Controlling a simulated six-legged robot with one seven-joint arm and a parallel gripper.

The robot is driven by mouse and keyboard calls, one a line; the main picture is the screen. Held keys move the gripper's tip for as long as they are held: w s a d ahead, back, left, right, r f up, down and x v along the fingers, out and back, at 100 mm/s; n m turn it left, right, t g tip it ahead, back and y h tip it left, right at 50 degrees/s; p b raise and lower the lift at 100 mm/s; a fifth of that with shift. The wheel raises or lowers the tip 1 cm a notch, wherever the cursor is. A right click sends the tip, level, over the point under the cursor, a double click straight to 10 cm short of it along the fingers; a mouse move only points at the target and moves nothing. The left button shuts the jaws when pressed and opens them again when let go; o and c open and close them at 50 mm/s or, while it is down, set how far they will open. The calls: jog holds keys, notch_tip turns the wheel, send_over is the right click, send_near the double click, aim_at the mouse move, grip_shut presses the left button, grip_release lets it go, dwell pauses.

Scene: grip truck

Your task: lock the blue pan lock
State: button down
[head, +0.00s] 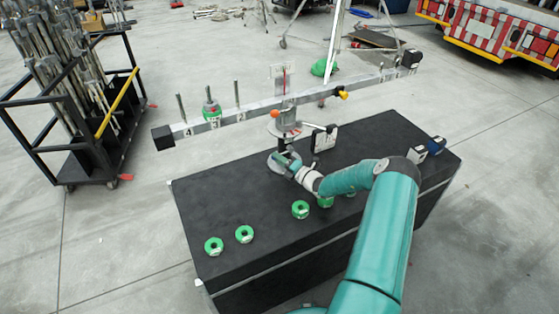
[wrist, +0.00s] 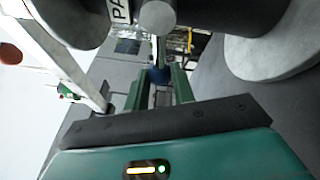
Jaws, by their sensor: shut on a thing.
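The blue pan lock (wrist: 160,75) shows in the wrist view as a small blue knob between my gripper's green fingers. A grey rod runs from it up to a dark cylinder with a white label starting "PA" (wrist: 121,11). My gripper (wrist: 158,92) is shut on the blue pan lock. In the head view my gripper (head: 284,160) is at the lower part of the central stand (head: 286,125), just above the black table (head: 265,210). The pan lock is too small or hidden to make out there.
A long numbered beam (head: 255,110) crosses above the table on the stand. Green rings (head: 244,234) lie on the table's front left.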

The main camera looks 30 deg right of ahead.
jog(key=shift+s+f, duration=0.1)
jog(key=c, duration=1.2)
grip_release()
jog(key=shift+v, duration=3.7)
